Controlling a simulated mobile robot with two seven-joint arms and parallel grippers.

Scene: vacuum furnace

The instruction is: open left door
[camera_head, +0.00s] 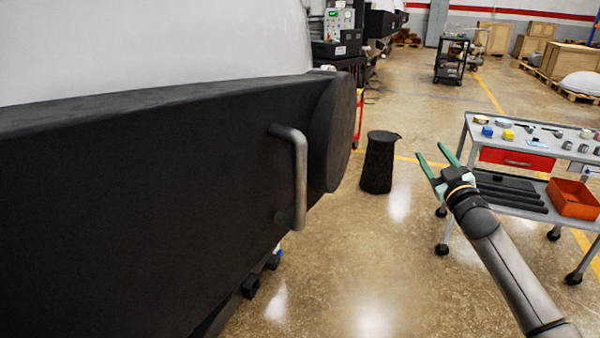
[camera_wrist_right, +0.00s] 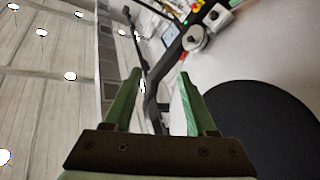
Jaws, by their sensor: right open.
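The furnace door (camera_head: 130,215) is a large black slab filling the left of the head view, with a white surface above it. A grey metal bar handle (camera_head: 299,180) stands out near its right end, upright and bent at the top. My right gripper (camera_head: 433,158) has green fingers, spread apart and empty, well to the right of the handle and touching nothing. In the right wrist view its two fingers (camera_wrist_right: 157,85) are apart with nothing between them. My left gripper does not show.
A grey tool cart (camera_head: 485,128) with a red drawer and an orange bin (camera_head: 573,198) stands at the right, near my right arm. A black container (camera_head: 379,162) stands on the floor beyond the door. Open floor lies between the door and the cart.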

